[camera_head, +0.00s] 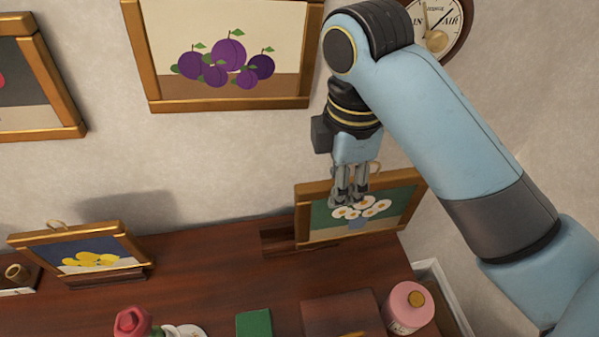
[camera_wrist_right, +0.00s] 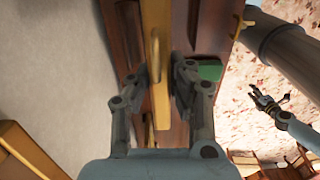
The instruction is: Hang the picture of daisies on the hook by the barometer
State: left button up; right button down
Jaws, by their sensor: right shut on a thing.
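The picture of daisies (camera_head: 318,223), white flowers on green in a gold-brown frame, stands slightly tilted at the back right of the desk, by a slotted wooden holder (camera_head: 277,240). I cannot tell whether it touches the holder. My right gripper (camera_head: 349,198) is shut on its top edge from above. The wrist view shows the frame (camera_wrist_right: 158,70) edge-on between the fingers (camera_wrist_right: 155,95). The round barometer (camera_head: 448,28) hangs at the top right, partly behind my right arm. No hook shows beside it. My left gripper (camera_wrist_right: 268,104) is small in the wrist view, its fingers apart.
A plum picture (camera_head: 230,104) hangs above; another framed picture (camera_head: 60,132) hangs at left. A lemon picture (camera_head: 80,240) stands at the desk's left.

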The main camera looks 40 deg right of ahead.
jog(key=shift+w+a+f, duration=0.15)
jog(key=shift+w+f, duration=0.1)
jog(key=shift+w, duration=0.15)
pick_arm(q)
jog(key=shift+s+r+p, duration=0.55)
jog(key=shift+r+p, duration=0.05)
pick_arm(e)
jog(key=w+a+f, duration=0.4)
jog(key=w+f, duration=0.6)
jog(key=shift+a+f, duration=0.15)
jog(key=shift+f, duration=0.1)
jog(key=c, duration=1.2)
grip_release()
jog(key=shift+c, duration=0.2)
pick_arm(q)
jog(key=shift+w, duration=0.15)
